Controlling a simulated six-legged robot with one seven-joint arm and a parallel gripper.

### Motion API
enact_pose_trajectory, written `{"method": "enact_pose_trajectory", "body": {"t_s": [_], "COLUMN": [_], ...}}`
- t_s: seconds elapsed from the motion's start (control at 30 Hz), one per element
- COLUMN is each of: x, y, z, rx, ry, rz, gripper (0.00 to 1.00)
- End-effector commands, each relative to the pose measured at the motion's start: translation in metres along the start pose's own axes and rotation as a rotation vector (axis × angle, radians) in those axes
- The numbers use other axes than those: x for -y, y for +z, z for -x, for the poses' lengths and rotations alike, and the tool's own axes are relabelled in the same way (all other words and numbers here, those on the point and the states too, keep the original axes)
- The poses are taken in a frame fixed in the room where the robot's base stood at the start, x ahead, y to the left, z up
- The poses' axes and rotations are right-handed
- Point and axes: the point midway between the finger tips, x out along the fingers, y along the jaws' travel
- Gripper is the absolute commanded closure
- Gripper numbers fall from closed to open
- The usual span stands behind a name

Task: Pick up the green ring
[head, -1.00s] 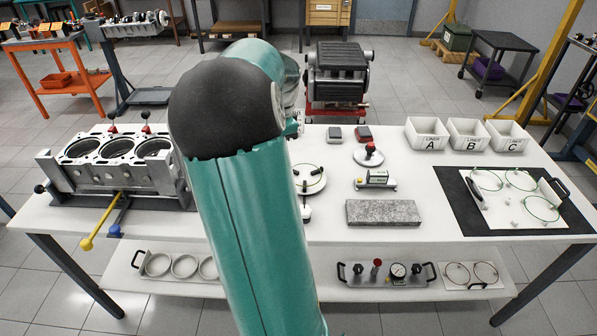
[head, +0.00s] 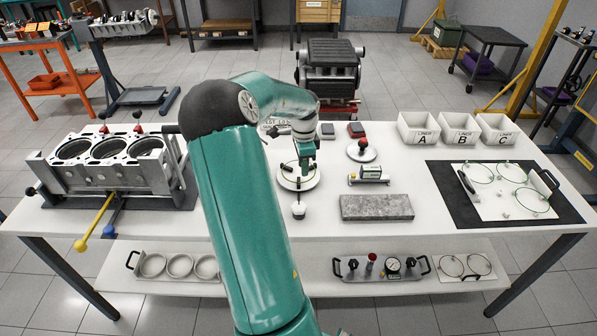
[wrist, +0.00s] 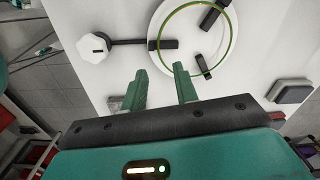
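A green ring (wrist: 232,40) lies on a round white plate (wrist: 222,72) with black jaws in the wrist view. In the head view this plate (head: 287,184) stands mid-table, partly covered by my arm and gripper. My gripper (head: 304,166) is above the plate, pointing down. In the wrist view its two green fingers (wrist: 160,88) are apart with nothing between them, and their tips point at the near edge of the plate. Several more thin green rings, one of them here (head: 532,201), lie on a white board on the black mat at the right.
A black bar with a white hexagonal knob (wrist: 93,47) sticks out from the plate. The engine block (head: 105,165) is at the left, bins (head: 418,130) behind right.

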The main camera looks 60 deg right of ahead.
Motion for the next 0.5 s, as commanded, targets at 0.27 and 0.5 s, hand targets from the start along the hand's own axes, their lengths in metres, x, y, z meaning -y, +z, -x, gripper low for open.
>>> {"method": "enact_pose_trajectory", "body": {"t_s": [0.27, 0.5], "x": [0.0, 0.001], "y": [-0.005, -0.005], "z": [-0.038, -0.05], "rx": [0.0, 0.0], "ry": [0.005, 0.002], "rz": [0.001, 0.001], "gripper": [0.71, 0.71]}}
